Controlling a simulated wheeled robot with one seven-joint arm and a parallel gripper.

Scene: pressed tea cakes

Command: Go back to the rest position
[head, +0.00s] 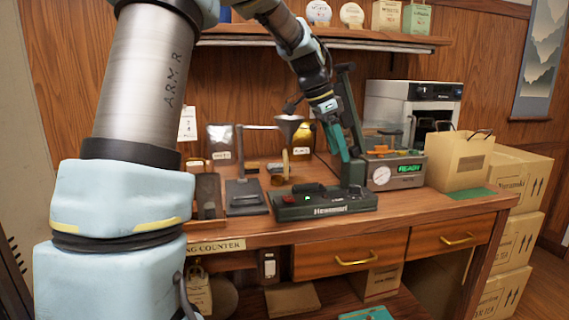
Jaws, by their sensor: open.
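My arm comes in from the upper left of the head view and reaches over the wooden counter (240,232). My gripper (345,155), with teal fingers, points down above the back of the counter, just left of the green column of a press-like device (322,202). The gap between the fingers is hard to make out at this angle. I see nothing held in them. My own arm hides part of the left side of the counter and wall.
A machine with a gauge and a lit "READY" display (408,169) stands right of the gripper. A funnel stand (246,190) is to the left. A paper bag (457,162) sits at the counter's right, beside stacked cartons (520,185). A shelf (330,40) hangs above.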

